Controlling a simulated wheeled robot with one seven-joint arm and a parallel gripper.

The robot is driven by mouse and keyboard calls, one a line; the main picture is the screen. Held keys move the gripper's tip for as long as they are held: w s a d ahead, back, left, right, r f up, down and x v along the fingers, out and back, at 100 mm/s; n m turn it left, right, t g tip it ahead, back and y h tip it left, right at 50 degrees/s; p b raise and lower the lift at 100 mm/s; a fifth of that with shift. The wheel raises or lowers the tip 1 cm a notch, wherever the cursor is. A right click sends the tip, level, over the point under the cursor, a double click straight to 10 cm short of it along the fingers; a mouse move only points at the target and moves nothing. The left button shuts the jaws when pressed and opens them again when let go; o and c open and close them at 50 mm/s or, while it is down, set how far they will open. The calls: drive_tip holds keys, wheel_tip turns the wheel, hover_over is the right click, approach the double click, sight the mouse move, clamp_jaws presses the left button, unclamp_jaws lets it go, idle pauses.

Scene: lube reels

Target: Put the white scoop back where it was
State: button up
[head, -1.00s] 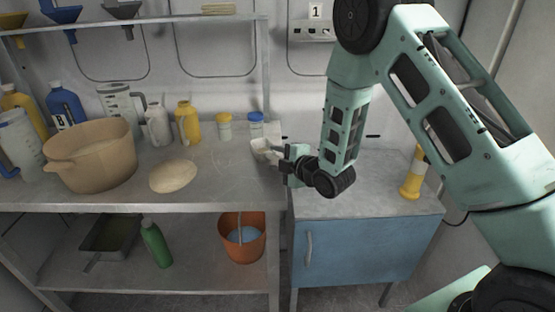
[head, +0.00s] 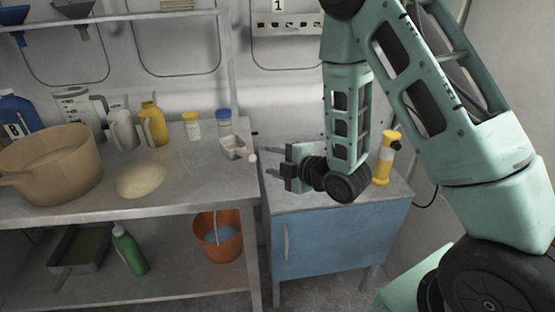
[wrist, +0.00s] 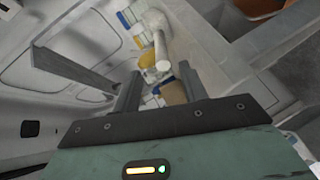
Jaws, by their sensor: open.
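The white scoop (head: 233,147) lies at the right end of the grey workbench top (head: 200,178), in front of the blue-lidded jar. Its handle ends in a pale round tip near the bench's right edge. My gripper (head: 269,160) is open and empty, just right of the handle tip and apart from it, near the gap between bench and cabinet. In the wrist view the scoop (wrist: 155,25) shows beyond the open fingers (wrist: 160,85), its handle pointing toward them.
A yellow-lidded jar (head: 192,126) and a blue-lidded jar (head: 224,122) stand behind the scoop. A yellow bottle (head: 153,124), a pale oval lump (head: 142,179) and a tan pot (head: 60,170) are further left.

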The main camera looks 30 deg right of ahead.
drive_tip(key=a+m+g, duration=0.1)
drive_tip(key=s+a+m+g, duration=0.1)
drive_tip(key=a, duration=0.1)
drive_tip(key=s+a+r+m+g, duration=0.1)
drive_tip(key=a, duration=0.1)
drive_tip(key=shift+s+a, duration=0.15)
drive_tip(key=s+a+r+m+g+h, duration=0.1)
drive_tip(key=s+a+r+m+g, duration=0.1)
drive_tip(key=s, duration=0.7)
drive_tip(key=s+a+r+m+g+h, duration=0.1)
drive_tip(key=s+a+r+m+g, duration=0.1)
drive_tip(key=s+g, duration=0.3)
drive_tip(key=s+a+r+m+g+h, duration=0.2)
drive_tip(key=s+a+r+m+g, duration=0.1)
drive_tip(key=s, duration=1)
drive_tip(key=shift+s+a+m+g, duration=0.15)
drive_tip(key=shift+a+m+g, duration=0.2)
drive_tip(key=shift+m+g, duration=0.25)
idle(3.5)
